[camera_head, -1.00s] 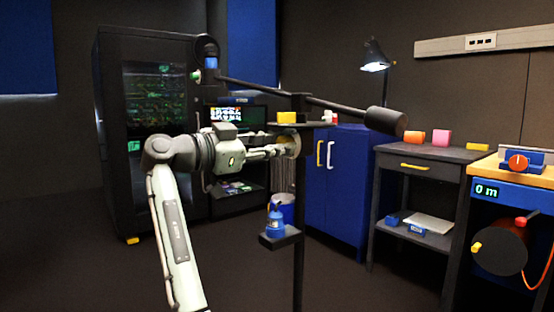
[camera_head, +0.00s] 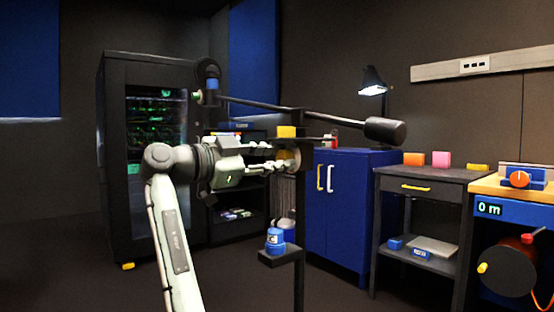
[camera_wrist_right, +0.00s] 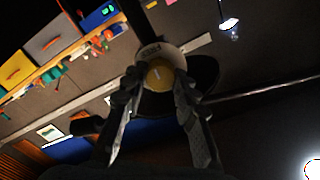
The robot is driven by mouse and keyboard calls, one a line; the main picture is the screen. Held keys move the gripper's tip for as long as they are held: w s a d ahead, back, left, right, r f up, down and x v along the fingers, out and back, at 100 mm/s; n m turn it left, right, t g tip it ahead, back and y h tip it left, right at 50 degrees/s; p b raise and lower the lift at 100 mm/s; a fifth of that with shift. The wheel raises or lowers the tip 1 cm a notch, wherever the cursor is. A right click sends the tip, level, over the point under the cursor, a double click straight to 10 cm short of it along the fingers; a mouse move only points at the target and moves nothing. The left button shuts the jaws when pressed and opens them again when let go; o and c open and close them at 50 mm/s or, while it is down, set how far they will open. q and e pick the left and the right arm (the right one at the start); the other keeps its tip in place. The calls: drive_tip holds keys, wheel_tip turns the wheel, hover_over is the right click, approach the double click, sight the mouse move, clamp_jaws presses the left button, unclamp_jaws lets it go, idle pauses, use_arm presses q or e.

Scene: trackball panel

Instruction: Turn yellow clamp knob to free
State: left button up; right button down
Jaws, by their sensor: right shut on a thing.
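In the head view the right gripper (camera_head: 277,160) reaches the stand's post from the left. There the fingers and collar mostly hide the knob. My left gripper is not in view.
A dark boom (camera_head: 262,104) with a counterweight (camera_head: 385,130) crosses above the gripper. A yellow block (camera_head: 286,131) sits just above it. A blue bottle (camera_head: 275,241) stands on a low shelf of the post. A blue cabinet (camera_head: 345,210) and dark table (camera_head: 440,175) stand to the right.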

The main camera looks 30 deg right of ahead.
drive_tip(key=c, duration=1.2)
unclamp_jaws()
